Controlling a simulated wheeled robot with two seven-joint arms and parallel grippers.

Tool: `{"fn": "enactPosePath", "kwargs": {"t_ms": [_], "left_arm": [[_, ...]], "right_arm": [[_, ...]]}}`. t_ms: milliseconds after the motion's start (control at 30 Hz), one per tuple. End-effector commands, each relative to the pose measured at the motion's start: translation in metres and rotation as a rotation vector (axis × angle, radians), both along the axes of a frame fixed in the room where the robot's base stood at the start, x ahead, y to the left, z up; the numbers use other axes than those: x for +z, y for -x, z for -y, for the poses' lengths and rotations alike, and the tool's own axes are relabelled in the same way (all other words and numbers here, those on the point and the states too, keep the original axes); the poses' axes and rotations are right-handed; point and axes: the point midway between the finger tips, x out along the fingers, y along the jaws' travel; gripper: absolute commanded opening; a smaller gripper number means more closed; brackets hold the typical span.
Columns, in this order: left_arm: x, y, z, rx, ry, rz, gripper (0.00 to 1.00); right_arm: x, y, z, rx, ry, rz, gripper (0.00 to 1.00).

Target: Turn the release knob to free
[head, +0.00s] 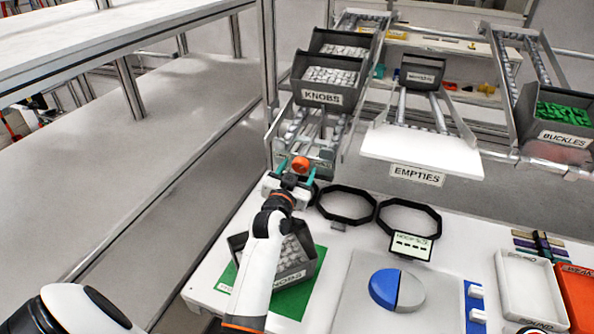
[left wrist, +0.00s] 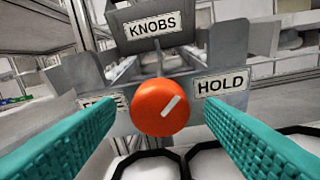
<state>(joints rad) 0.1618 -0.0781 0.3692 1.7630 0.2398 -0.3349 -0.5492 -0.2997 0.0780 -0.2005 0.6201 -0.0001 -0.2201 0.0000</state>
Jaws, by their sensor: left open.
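The release knob (left wrist: 160,107) is an orange disc with a white pointer mark slanting to the upper right, toward the HOLD label (left wrist: 221,84). A second label (left wrist: 101,102), on the knob's left, is partly covered by a finger. In the head view the knob (head: 301,163) sits low on the rack below the KNOBS bin. My left gripper (head: 296,172) is open in front of the knob. Its teal fingers (left wrist: 157,112) lie to either side, with the knob between them; I cannot tell whether they touch it. My right gripper is not in view.
A KNOBS bin (head: 330,80) stands on the rack above the knob. A crate (head: 315,250) of grey parts sits on a green mat under my left arm. Two black octagonal rings (head: 346,189) lie nearby. The EMPTIES shelf (head: 420,150) juts out to the right.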

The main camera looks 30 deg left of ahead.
Motion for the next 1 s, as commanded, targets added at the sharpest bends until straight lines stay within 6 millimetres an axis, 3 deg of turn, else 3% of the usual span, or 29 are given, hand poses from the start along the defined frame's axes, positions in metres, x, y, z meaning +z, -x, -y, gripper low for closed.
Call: {"fn": "enactPosePath", "kwargs": {"t_ms": [200,500,1000], "left_arm": [[-0.0001,-0.0002,-0.0002,0.000,-0.001,0.000,0.63],[-0.0002,0.0000,0.0000,0.000,-0.001,0.000,0.19],[0.0003,0.0002,-0.0007,-0.017,0.075,0.017,0.19]], "right_arm": [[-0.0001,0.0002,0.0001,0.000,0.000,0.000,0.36],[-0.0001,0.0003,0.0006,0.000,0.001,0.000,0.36],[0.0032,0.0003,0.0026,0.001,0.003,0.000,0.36]]}}
